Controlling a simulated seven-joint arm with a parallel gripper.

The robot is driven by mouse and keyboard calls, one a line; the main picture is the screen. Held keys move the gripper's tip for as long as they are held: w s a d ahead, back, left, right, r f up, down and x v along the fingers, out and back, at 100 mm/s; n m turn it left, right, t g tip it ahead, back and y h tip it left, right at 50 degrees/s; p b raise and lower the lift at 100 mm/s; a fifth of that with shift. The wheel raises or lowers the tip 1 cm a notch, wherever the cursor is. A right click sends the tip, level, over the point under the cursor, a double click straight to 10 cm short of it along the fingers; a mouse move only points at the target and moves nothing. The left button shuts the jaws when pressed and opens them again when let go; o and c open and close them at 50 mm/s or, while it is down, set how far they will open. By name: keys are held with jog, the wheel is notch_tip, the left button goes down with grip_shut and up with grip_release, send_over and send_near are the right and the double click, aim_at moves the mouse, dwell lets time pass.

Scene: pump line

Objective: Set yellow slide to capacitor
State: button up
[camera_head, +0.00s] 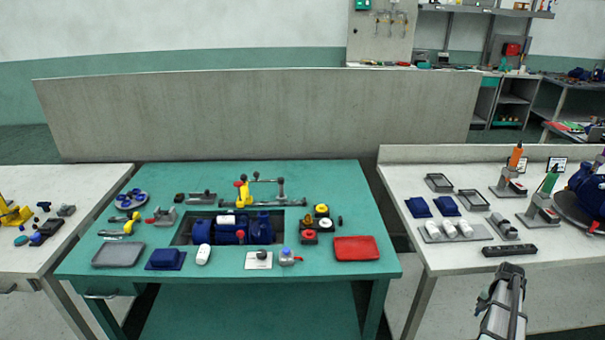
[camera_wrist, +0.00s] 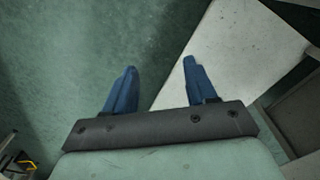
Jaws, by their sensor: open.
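My gripper (camera_wrist: 161,72) shows in the wrist view with its two blue fingers apart and nothing between them. It hangs over green floor and part of a pale surface. No yellow slide can be told for sure. Small yellow parts (camera_head: 128,228) lie at the left of the teal table, and a yellow fitting (camera_head: 243,192) stands near its middle. I cannot tell a capacitor for sure. White cylinders (camera_head: 450,229) lie on a grey tray on the right table, and a single white cylinder (camera_head: 203,254) is at the teal table's front. My gripper is apart from all of these.
The teal table (camera_head: 345,185) holds a blue pump (camera_head: 232,229) in a recess, a red tray (camera_head: 356,248) and a grey tray (camera_head: 118,254). The right table (camera_head: 405,176) holds stands with orange and green tops and a black bar (camera_head: 509,250). A grey panel (camera_head: 260,110) stands behind.

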jog(key=d+r+m+t+h, duration=0.1)
jog(key=d+r+m+h, duration=0.15)
jog(key=d+r, duration=1.45)
jog(key=shift+n+t+y, duration=0.25)
jog(key=shift+n+t, duration=0.45)
jog(key=shift+n, duration=0.25)
jog(key=w+r, duration=0.2)
jog(key=w, duration=0.1)
jog(key=w+r, duration=0.2)
jog(key=w, duration=0.1)
jog(key=w+r, duration=0.3)
jog(key=shift+a, duration=0.35)
jog(key=w+a+r+n+t+y, duration=0.1)
jog(key=w+a+r+n, duration=0.3)
jog(key=w+a, duration=0.9)
jog(key=w+a+r+n+y, duration=0.1)
jog(key=w+a+r+n, duration=0.25)
jog(key=w+a, duration=0.9)
jog(key=n+y, duration=0.3)
jog(key=n, duration=1)
send_near(243, 175)
jog(key=x, duration=1)
jog(key=shift+w, duration=0.2)
